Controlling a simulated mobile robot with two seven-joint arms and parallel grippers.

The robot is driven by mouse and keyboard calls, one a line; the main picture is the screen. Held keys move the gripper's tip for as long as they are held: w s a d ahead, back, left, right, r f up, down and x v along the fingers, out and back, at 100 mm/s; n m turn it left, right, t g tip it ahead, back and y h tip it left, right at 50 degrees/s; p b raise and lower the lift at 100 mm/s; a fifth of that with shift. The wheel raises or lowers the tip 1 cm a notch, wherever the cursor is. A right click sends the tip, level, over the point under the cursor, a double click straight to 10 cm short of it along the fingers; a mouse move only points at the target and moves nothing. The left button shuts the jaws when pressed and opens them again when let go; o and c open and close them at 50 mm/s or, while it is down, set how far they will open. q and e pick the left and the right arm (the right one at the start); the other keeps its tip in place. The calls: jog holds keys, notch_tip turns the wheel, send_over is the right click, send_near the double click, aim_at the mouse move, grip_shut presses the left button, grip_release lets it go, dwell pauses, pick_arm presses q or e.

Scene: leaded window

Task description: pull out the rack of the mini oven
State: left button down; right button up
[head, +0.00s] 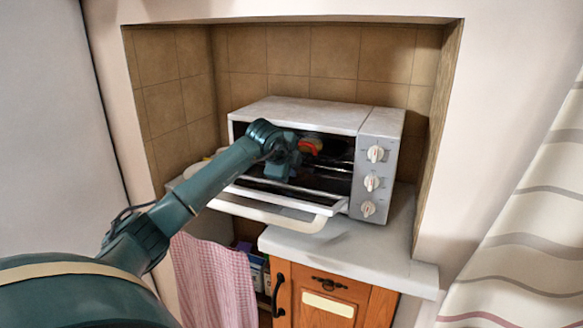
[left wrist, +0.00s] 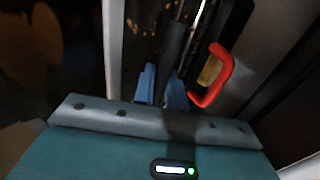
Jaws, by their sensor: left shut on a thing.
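The white mini oven (head: 310,113) stands on a counter in a tiled alcove, its door (head: 270,213) folded down open. My left gripper (head: 287,167) reaches into the open front of the oven. In the left wrist view, the blue fingers of my left gripper (left wrist: 160,85) are shut around a dark edge of the rack (left wrist: 199,25). The exact contact is dark and hard to make out. A red handle (head: 308,147) shows inside the oven just right of the gripper; it also shows beside the fingers in the left wrist view (left wrist: 226,75). My right gripper is out of view.
Three knobs (head: 372,183) are on the oven's right panel. The lowered door juts over the front of the white counter (head: 345,255), which has free room at right. A pink checked towel (head: 215,283) hangs below, beside a wooden cabinet (head: 328,295).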

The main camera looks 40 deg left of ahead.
pick_arm(q)
jog(key=shift+f, duration=0.2)
dwell(0.3)
